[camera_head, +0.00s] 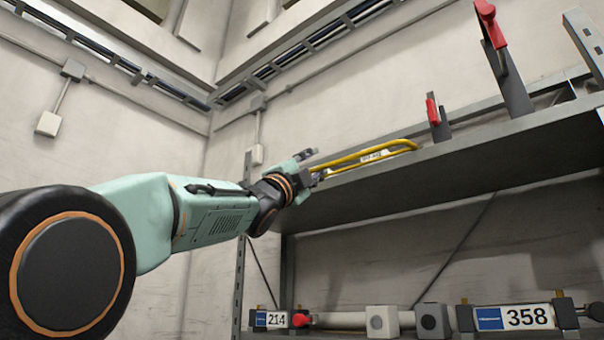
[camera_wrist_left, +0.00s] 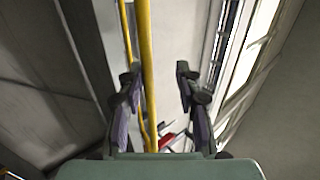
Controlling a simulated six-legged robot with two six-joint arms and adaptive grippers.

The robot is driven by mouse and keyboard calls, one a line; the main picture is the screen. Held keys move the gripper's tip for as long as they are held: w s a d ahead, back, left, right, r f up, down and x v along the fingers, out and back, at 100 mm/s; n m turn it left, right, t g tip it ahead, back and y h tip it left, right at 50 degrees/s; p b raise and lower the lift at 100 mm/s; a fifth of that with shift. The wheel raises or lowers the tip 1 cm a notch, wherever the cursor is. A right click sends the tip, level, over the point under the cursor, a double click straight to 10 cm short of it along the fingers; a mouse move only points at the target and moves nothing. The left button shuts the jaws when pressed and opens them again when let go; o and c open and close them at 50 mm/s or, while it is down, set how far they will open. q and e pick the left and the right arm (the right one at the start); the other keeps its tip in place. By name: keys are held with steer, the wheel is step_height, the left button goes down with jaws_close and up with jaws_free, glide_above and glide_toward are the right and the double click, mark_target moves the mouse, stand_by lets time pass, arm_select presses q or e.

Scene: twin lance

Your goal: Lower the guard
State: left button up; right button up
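The guard looks to be the yellow tubular bar frame (camera_head: 397,145) with a small label, lying nearly flat along the front of the grey shelf in the head view. In the left wrist view the yellow bar (camera_wrist_left: 147,40) runs lengthwise between my fingers, closer to the left finger. My left gripper (camera_head: 312,166) is at the guard's left end; its fingers (camera_wrist_left: 158,78) stand apart, with clear space between the bar and the right finger. Whether the left finger touches the bar I cannot tell. My right gripper is in neither view.
The grey shelf (camera_head: 450,165) carries a small red-handled lever (camera_head: 435,115) and a larger red-handled lever (camera_head: 500,55). Below it are a pale horizontal tube (camera_head: 340,320) and plates marked 214 (camera_head: 275,319) and 358 (camera_head: 527,317).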

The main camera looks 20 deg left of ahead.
arm_select(q)
steer(key=v, duration=0.5)
steer(key=shift+s+a+r, duration=0.1)
steer(key=shift+s, duration=0.1)
stand_by(0.3)
